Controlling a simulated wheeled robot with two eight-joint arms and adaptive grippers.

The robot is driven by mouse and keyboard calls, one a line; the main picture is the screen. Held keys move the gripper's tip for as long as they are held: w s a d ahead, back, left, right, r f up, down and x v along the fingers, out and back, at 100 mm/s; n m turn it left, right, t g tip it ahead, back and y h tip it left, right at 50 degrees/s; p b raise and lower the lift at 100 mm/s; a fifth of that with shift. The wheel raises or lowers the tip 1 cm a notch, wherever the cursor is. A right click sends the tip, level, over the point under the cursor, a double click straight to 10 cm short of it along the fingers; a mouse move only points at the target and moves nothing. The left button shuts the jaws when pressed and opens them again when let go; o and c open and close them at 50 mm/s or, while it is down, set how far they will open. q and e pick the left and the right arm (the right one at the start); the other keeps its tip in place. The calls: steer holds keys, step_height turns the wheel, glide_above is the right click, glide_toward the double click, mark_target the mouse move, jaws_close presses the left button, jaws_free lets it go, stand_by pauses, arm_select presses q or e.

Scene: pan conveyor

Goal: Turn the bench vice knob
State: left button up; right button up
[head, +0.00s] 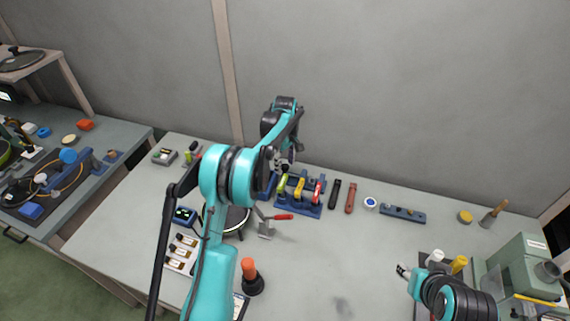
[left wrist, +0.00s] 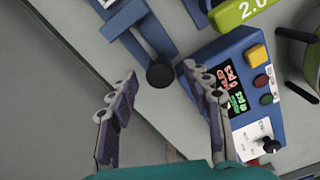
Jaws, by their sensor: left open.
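A blue bench vice (left wrist: 138,28) shows at the top of the left wrist view. Its round black knob (left wrist: 160,75) points towards me. My left gripper (left wrist: 160,82) is open, with one finger on each side of the knob; I cannot tell whether either finger touches it. In the head view my left gripper (head: 286,163) is over the back of the bench, and my arm hides much of what lies beneath. My right gripper (head: 404,271) is at the lower right, away from the vice; its finger opening is too small to judge.
A blue box with a lit display and buttons (left wrist: 235,90) stands close beside the right finger. A blue rack (head: 312,208) holds coloured tools. A red-handled clamp (head: 283,217) stands in front. The bench's middle (head: 330,260) is mostly clear. A green-grey machine (head: 520,262) stands at right.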

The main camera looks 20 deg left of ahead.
arm_select(q)
jaws_close()
steer(key=shift+m, duration=0.4)
